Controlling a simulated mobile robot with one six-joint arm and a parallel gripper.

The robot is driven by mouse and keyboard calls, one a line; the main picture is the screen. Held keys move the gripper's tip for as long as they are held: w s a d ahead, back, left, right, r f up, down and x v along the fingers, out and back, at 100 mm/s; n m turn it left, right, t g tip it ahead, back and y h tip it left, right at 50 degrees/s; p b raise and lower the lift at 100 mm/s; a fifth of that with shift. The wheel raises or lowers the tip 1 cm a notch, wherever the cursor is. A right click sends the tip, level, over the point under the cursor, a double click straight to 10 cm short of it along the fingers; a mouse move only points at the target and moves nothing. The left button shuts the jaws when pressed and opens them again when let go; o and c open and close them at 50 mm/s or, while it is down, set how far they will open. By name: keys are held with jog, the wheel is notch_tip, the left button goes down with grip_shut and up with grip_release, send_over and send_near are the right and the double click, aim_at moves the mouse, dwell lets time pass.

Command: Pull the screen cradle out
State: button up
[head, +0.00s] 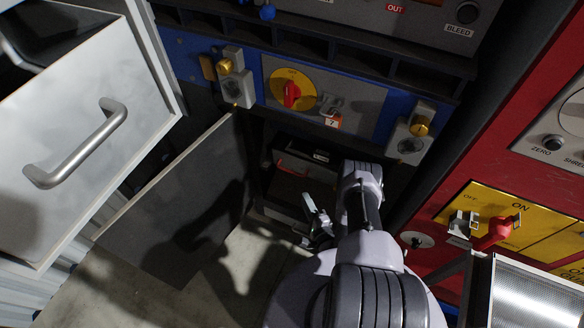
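Below the blue panel is an open dark bay. Inside it sits a dark box-like unit (300,186) with a red bar on its upper front, which looks like the screen cradle; shadow and my arm hide much of it. My gripper (312,208) is in front of the bay, at the lower right of the red bar and seemingly apart from it. My wrist covers part of the gripper, and I cannot tell whether its fingers are open or shut.
A grey door panel (185,215) stands open left of the bay. A pale drawer with a bar handle (85,150) juts out at upper left. A yellow rotary switch (291,91) is above the bay. A red cabinet (470,165) stands close on the right.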

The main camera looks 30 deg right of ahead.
aim_at(290, 171)
jog(key=w+b, duration=0.2)
jog(key=w, duration=0.3)
jog(key=w+d+f+b, duration=0.1)
jog(key=w+b, duration=0.1)
jog(key=w, duration=0.3)
jog(key=w+f+b, duration=0.1)
jog(key=w+b, duration=0.1)
jog(key=w, duration=0.3)
jog(key=shift+w+d+f+b, duration=0.1)
jog(key=shift+w+d+b, duration=0.1)
jog(key=shift+w+b, duration=0.2)
jog(key=shift+c, duration=0.4)
grip_shut()
